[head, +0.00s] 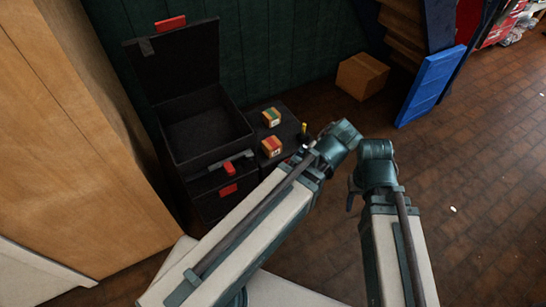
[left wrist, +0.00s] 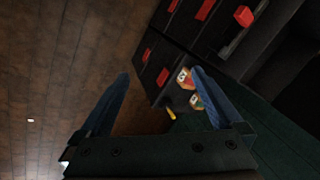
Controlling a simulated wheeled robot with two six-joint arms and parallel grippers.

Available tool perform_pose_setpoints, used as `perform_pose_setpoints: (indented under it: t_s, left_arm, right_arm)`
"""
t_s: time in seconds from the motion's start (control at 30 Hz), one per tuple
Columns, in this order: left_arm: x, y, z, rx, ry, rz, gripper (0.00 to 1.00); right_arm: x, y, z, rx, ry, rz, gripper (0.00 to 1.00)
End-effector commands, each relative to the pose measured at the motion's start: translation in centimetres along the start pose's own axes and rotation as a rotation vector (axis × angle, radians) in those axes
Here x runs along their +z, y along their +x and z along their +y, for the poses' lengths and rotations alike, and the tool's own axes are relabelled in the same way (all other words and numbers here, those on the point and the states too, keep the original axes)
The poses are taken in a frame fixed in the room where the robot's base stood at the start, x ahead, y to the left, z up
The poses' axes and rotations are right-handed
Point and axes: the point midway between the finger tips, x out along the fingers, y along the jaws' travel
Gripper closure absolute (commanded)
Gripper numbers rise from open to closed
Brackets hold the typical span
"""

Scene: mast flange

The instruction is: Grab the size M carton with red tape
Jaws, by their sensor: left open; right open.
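Two small cartons stand on a low black case at the wall in the head view. The nearer one (head: 271,146) has red tape and a light label whose letter I cannot read. The farther one (head: 272,117) has green tape. In the left wrist view the red-taped carton (left wrist: 184,75) is near the right fingertip, and the other carton (left wrist: 195,102) is partly hidden by that finger. My left gripper (left wrist: 160,74) is open and empty, pointing toward the cartons from some distance. My right gripper (head: 352,192) is open and mostly hidden beside its wrist, away from the cartons.
A black toolbox (head: 205,125) with its lid up stands left of the cartons. A small yellow item (head: 303,130) is right of them. A brown box (head: 362,76) and a blue panel (head: 431,85) stand farther back. The brick floor (head: 490,190) at right is mostly clear.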

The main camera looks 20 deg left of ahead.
Motion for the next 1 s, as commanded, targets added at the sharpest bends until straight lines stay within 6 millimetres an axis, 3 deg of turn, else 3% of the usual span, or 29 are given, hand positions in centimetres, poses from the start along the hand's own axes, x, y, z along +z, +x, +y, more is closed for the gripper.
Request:
perform_pose_setpoints:
  t_s: [0.03,0.3,0.7,1.0]
  left_arm:
    - [-0.6,3.7,0.5,-0.041,-0.05,0.025,0.0]
    - [-4.0,11.9,-1.1,-0.245,-0.322,0.202,0.0]
    - [-8.5,21.5,-2.6,-0.461,-0.662,0.556,0.0]
    - [-11.4,26.7,-2.5,-0.541,-0.848,0.868,0.0]
  right_arm:
    - [-0.2,3.9,-0.4,0.0,0.0,0.001,0.5]
    - [-0.8,13.6,-1.3,0.001,0.0,0.002,0.5]
    - [-1.7,27.9,-2.6,0.002,0.0,0.005,0.5]
    - [-2.3,38.1,-3.6,0.003,-0.001,0.006,0.5]
